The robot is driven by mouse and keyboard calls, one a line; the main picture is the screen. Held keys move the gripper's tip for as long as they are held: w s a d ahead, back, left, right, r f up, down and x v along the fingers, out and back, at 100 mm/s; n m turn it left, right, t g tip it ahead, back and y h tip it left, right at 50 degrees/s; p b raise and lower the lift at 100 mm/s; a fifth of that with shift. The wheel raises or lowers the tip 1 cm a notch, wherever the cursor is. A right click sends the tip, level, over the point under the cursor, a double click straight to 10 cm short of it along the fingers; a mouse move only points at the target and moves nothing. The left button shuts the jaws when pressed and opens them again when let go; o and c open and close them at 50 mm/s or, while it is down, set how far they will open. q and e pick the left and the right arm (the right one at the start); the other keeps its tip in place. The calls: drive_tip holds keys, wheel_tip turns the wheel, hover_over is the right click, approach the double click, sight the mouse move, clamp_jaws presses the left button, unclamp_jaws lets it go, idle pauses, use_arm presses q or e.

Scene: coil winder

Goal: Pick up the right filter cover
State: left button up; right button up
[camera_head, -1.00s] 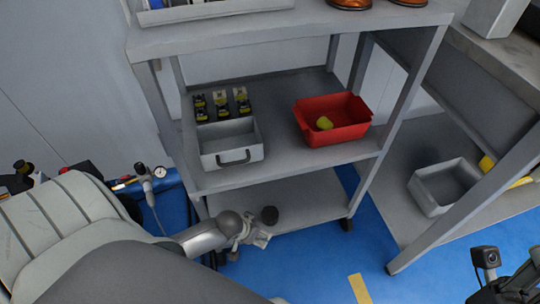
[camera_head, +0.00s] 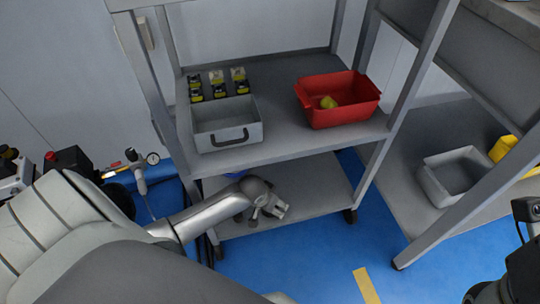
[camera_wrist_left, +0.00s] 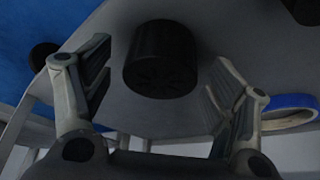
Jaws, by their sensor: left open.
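A black round filter cover (camera_wrist_left: 160,62) shows in the left wrist view, on the grey lower shelf. My left gripper (camera_wrist_left: 160,95) is open, with its two fingers on either side of the cover and a visible gap to each. In the head view my left gripper (camera_head: 274,208) is over the lower shelf, and I cannot make out the cover there. A second black object (camera_wrist_left: 305,8), partly cut off, shows at the upper right in the wrist view. My right gripper's fingers are not in view.
A blue ring (camera_wrist_left: 290,112) lies near the right finger. The middle shelf (camera_head: 290,135) above holds a grey bin (camera_head: 228,138), several small yellow-black items (camera_head: 218,92) and a red bin (camera_head: 358,112). A grey tray (camera_head: 432,185) stands at right.

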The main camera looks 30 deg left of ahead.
use_arm(q)
drive_tip(key=shift+w+f, duration=0.15)
drive_tip(key=shift+f, duration=0.25)
drive_tip(key=shift+c, duration=0.4)
drive_tip(key=c, duration=0.8)
drive_tip(key=shift+r, duration=0.1)
